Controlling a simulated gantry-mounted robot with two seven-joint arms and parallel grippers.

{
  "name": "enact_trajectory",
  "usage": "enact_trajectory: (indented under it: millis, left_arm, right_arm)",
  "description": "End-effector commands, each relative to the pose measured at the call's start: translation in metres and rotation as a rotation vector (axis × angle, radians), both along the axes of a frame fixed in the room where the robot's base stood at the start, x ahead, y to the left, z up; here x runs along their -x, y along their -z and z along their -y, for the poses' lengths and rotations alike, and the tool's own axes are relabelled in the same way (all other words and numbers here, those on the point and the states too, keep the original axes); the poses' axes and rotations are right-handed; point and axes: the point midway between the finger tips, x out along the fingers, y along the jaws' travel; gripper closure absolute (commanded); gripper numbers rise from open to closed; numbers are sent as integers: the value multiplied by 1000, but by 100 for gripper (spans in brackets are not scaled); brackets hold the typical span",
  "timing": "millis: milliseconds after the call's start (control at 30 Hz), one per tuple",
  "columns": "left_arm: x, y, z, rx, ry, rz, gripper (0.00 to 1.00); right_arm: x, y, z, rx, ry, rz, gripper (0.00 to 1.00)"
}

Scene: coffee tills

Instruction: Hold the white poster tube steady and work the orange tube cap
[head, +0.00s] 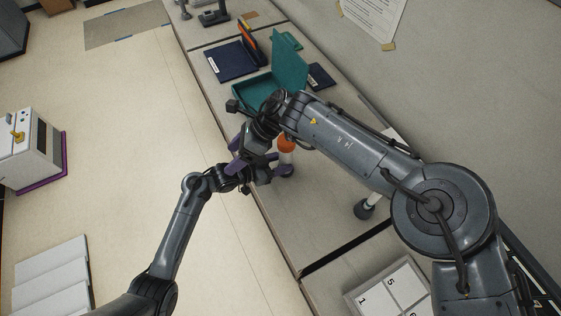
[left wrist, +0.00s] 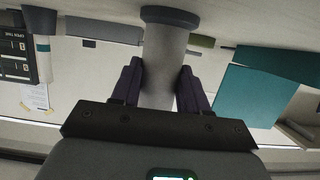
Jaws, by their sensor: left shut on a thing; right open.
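The white poster tube (head: 287,157) stands on the counter in the head view, with the orange tube cap (head: 287,142) at its top. My left gripper (head: 281,164) reaches in from the left and is shut on the tube below the cap. In the left wrist view the tube (left wrist: 163,60) lies between my left gripper's purple fingers (left wrist: 158,88), with a dark round foot (left wrist: 169,16) at its end; the cap does not show there. My right gripper (head: 236,156) is open, left of the tube and apart from the cap, partly overlapping my left wrist in the picture.
A teal box (head: 262,93) with its lid raised and a dark blue folder (head: 231,61) lie farther along the counter. A dark-footed white cylinder (head: 365,208) stands nearer, beside my right arm. A numbered tray (head: 357,293) is at the bottom. Counter between is clear.

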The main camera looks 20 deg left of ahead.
Motion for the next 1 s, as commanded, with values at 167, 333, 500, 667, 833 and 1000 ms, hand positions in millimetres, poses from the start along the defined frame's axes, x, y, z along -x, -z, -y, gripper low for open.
enact_trajectory:
  millis: [167,333,500,667,833,1000]
  left_arm:
    - [0,0,0,0,0,0,100]
    - [0,0,0,0,0,0,100]
    - [0,0,0,0,0,0,100]
    - [0,0,0,0,0,0,100]
    - [0,0,0,1,0,1,100]
    - [0,0,0,1,0,1,100]
  right_arm:
    - [-56,-5,55,123,-41,161,26]
    - [-91,-15,95,207,-69,259,26]
    - [-110,-23,119,257,-85,309,26]
    - [-116,-22,127,276,-92,328,26]
    - [-115,-10,124,278,-94,330,26]
    - [-113,5,119,279,-94,330,26]
